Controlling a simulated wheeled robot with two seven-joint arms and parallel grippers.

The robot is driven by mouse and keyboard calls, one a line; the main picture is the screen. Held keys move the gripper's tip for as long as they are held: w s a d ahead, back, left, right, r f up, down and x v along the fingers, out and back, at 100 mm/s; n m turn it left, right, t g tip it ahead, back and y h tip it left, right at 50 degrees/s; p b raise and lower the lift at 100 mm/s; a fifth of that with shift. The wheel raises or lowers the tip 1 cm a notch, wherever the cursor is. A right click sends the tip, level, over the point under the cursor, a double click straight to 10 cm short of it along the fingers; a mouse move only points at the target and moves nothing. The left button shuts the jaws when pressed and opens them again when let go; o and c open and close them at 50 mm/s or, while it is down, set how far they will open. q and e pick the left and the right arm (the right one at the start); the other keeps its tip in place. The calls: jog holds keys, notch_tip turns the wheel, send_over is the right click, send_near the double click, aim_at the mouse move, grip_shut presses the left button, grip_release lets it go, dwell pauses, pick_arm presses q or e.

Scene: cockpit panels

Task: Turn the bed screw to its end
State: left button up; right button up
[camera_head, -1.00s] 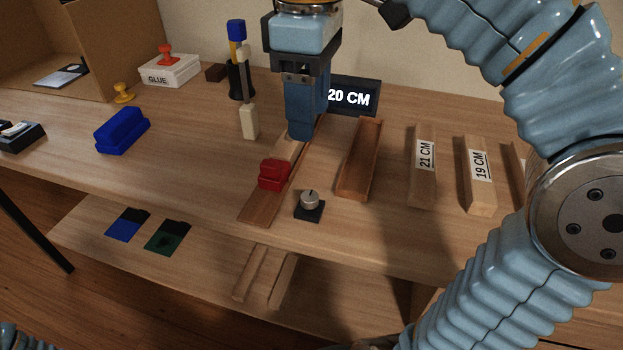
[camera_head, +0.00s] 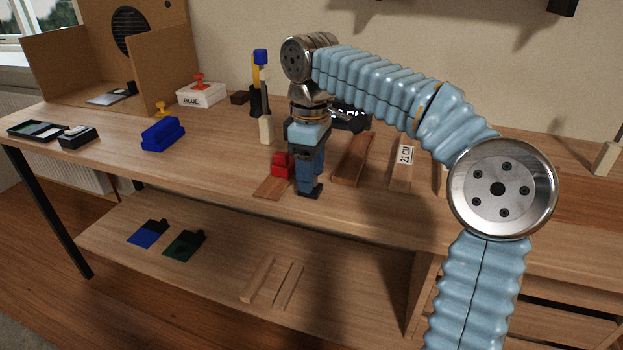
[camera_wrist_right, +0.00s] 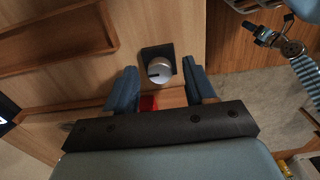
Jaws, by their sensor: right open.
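The bed screw seems to be the small silver knob (camera_wrist_right: 160,70) with a dark pointer line on a square black base. In the right wrist view the knob lies between and just beyond the fingertips of my right gripper (camera_wrist_right: 160,84). In the head view my right gripper (camera_head: 308,186) points down over the knob and hides it; only a bit of the black base (camera_head: 314,191) shows. The gripper is open, with a gap on both sides of the knob. A red block (camera_head: 281,165) sits on the wooden rail (camera_head: 270,188) just left of the gripper. My left gripper is not seen.
Right of the gripper lie a wooden trough (camera_head: 352,160) and a block labelled 21 CM (camera_head: 402,172). A dark display (camera_head: 350,115) is partly hidden behind the arm. A cream upright piece (camera_head: 266,130) and a blue block (camera_head: 162,134) stand to the left. The table's front edge is close.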

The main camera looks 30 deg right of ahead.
jog(key=shift+c, duration=0.3)
grip_shut()
jog(key=m+p, duration=0.1)
jog(key=m, duration=0.3)
jog(key=shift+m, duration=0.4)
jog(key=m, duration=1.1)
jog(key=shift+m, duration=0.4)
jog(key=m, duration=0.4)
jog(key=shift+r+m, duration=0.1)
jog(key=shift+m, duration=0.3)
jog(key=shift+w+m, duration=0.1)
jog(key=shift+m, duration=0.2)
